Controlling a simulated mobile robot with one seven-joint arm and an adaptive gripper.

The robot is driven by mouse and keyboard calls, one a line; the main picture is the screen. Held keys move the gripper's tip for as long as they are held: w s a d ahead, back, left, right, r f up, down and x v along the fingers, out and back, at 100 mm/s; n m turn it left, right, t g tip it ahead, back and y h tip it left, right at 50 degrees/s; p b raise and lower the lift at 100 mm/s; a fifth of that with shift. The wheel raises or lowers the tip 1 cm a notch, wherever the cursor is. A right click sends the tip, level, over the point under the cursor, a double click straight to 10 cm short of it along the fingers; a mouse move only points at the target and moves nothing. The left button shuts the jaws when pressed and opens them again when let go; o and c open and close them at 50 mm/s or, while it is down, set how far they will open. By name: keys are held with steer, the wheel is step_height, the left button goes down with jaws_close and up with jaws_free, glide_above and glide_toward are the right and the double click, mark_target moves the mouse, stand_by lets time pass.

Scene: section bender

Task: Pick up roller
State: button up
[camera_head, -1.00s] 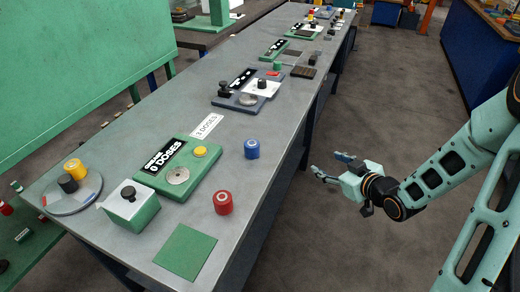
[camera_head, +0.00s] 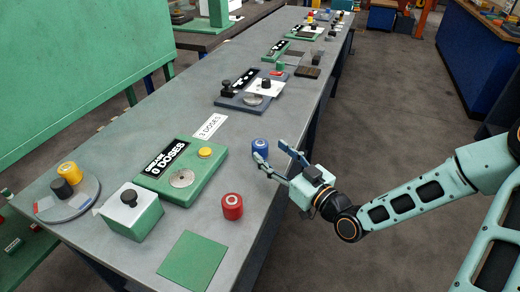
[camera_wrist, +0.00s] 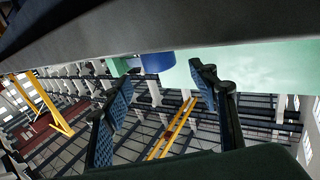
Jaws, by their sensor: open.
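No part is plainly marked as the roller; two short cylinders stand upright on the grey bench, a blue one (camera_head: 260,145) and a red one (camera_head: 232,206). My gripper (camera_head: 271,153) is open and empty at the bench's right edge, its fingertips pointing toward the blue cylinder. One fingertip overlaps the blue cylinder's lower part in the head view; I cannot tell if they touch. In the wrist view the blue cylinder (camera_wrist: 158,63) shows beyond and between the two spread fingers (camera_wrist: 163,75). The red cylinder is nearer the front, apart from my gripper.
On the grey bench (camera_head: 222,255) are a green "0 DOSES" station (camera_head: 205,170), a green box with a black knob (camera_head: 133,218), a flat green square (camera_head: 192,260) and a round tray (camera_head: 45,210). More stations stand farther back. Floor is open to the right.

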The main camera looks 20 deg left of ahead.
mark_target(265, 148)
steer(key=x, duration=0.4)
steer(key=shift+w+a+f, duration=0.1)
steer(key=shift+a+f, duration=0.05)
steer(key=shift+a, duration=0.2)
jaws_close()
